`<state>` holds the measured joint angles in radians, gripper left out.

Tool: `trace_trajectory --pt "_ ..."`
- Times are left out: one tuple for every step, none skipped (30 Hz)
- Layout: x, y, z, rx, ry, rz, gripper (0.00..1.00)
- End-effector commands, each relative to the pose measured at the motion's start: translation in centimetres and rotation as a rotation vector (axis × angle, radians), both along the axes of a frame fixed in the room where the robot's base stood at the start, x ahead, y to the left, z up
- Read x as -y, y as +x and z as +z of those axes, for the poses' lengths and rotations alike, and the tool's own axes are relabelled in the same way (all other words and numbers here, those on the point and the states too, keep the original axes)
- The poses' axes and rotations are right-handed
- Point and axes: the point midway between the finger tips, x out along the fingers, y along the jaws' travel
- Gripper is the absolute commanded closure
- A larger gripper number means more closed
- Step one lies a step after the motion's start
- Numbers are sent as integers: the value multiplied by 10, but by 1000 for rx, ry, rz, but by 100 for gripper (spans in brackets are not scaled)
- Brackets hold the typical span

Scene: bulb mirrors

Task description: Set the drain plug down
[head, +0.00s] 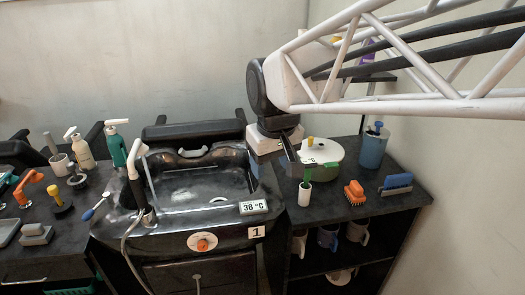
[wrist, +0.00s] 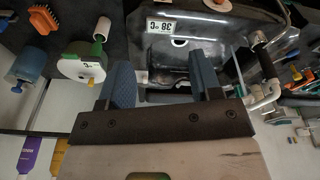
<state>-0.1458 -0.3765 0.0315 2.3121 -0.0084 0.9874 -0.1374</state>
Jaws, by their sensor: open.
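My gripper (head: 292,155) is above the counter at the right edge of the black basin (head: 180,180). In the wrist view my gripper (wrist: 162,75) has its two blue-grey fingers wide apart, with nothing held between them. A pale oval (head: 219,199) lies in the basin floor; it also shows in the wrist view (wrist: 180,42). I cannot tell whether it is the drain plug or the drain opening. No other thing is clearly the drain plug.
Right of the basin are a white lidded pot (head: 325,152), a white roll with green top (head: 304,194), an orange brush (head: 354,192), a blue brush (head: 396,182) and a blue canister (head: 373,150). A spray hose (head: 140,185) stands left. Bottles and tools crowd the left counter.

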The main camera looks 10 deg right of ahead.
Motion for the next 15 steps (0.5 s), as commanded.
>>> trace_trajectory --pt "8 -13 -3 5 3 -25 42" --pt "12 -19 -6 7 5 -41 42" --pt "18 -29 -10 10 6 -62 42" --pt "21 -35 -12 13 8 -77 42" --pt "25 -42 -15 15 11 -92 42" --pt "30 -52 -19 18 12 -113 42" --pt "34 -58 -22 20 14 -128 42" --pt "37 -65 -25 22 15 -143 42" --pt "41 -74 -30 24 18 -164 42" --pt "45 -81 -33 27 19 -179 42" --pt "47 -87 -36 28 21 -193 42" --pt "51 -95 -40 31 23 -211 42" --pt "53 -101 -44 32 24 -224 42" --pt "55 -106 -46 34 26 -237 42" --pt "58 -113 -49 37 28 -251 42"
